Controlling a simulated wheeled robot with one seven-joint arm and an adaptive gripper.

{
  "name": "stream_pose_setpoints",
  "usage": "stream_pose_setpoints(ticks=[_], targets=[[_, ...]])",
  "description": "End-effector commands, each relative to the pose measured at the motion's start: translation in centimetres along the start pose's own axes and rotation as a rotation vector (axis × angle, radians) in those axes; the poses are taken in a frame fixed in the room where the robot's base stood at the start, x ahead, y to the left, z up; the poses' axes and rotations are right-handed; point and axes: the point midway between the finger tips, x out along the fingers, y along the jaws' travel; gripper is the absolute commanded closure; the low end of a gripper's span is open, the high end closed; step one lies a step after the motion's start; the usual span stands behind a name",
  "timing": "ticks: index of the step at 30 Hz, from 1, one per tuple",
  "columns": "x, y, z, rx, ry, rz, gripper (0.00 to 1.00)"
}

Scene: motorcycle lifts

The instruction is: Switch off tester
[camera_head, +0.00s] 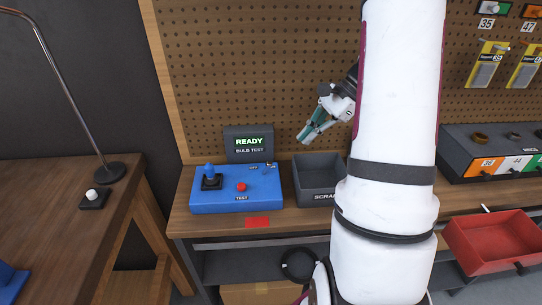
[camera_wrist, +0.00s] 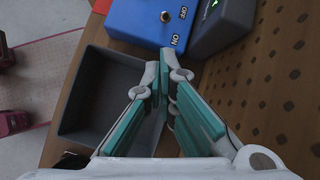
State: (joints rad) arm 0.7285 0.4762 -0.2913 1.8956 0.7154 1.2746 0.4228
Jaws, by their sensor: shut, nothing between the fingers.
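The blue tester box (camera_head: 236,201) sits on the wooden bench. It carries a blue-knobbed lever (camera_head: 210,173), a red TEST button (camera_head: 241,187) and a small toggle switch (camera_head: 267,164) between OFF and ON marks. Its screen (camera_head: 249,144) is lit with READY and BULB TEST in green. In the wrist view the metal toggle (camera_wrist: 165,17) shows near the top, between OFF and ON; its lean is hard to tell. My gripper (camera_head: 304,139) is shut and empty, above and right of the tester. In the wrist view its fingertips (camera_wrist: 166,62) point toward the ON side, apart from the switch.
A grey SCRAP bin (camera_head: 320,197) stands just right of the tester, partly under my gripper in the wrist view. A pegboard (camera_head: 260,70) rises behind the bench. A red bin (camera_head: 492,240) is at the right. A lamp (camera_head: 108,171) stands on the left table.

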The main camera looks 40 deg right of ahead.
Motion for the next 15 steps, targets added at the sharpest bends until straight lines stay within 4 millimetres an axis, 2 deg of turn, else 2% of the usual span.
stream_pose_setpoints(ticks=[11,15], targets=[[0.00,-0.02,-0.25,0.009,-0.002,-0.003,1.00],[0.72,0.01,-0.20,0.009,-0.004,-0.001,1.00]])
